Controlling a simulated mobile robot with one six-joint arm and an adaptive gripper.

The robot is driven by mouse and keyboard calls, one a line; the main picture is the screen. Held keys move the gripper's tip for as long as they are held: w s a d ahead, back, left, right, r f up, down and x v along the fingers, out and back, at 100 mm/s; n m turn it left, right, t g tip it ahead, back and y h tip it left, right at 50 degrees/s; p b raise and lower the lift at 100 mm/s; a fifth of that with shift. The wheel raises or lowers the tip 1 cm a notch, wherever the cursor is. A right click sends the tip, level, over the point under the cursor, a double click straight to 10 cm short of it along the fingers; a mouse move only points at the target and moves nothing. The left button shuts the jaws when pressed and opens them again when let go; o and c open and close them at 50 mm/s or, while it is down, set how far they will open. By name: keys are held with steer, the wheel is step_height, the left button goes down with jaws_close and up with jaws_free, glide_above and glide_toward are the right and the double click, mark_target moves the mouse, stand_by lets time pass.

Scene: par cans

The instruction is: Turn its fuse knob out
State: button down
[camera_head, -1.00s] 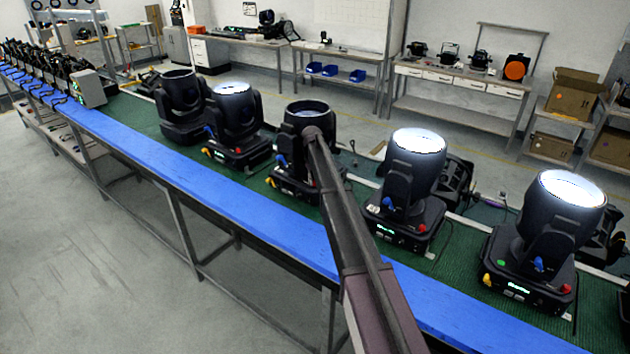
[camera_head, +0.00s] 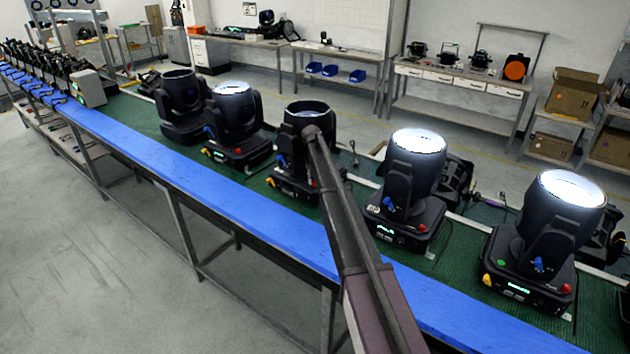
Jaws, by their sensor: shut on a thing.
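The moving-head lamp behind my arm (camera_head: 304,112) is black, upright and has an unlit lens. A blue part (camera_head: 282,161) shows on its yoke and a yellow knob (camera_head: 271,182) at its base's left corner. My arm crosses in front of the right part of its base and hides it. I cannot make out the fuse knob on this lamp. My arm's far end overlaps the lamp's head in the picture; my gripper is hidden and its jaws do not show.
Lit lamps stand left (camera_head: 234,104) and right (camera_head: 415,155) of it, with another (camera_head: 568,192) at far right. An unlit lamp (camera_head: 181,98) stands farther left. They stand on a green mat (camera_head: 452,262) behind a blue bench edge (camera_head: 230,204). The floor in front is clear.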

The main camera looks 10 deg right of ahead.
steer(key=shift+s, duration=0.1)
steer(key=c, duration=0.5)
jaws_free()
steer(key=shift+n, duration=0.4)
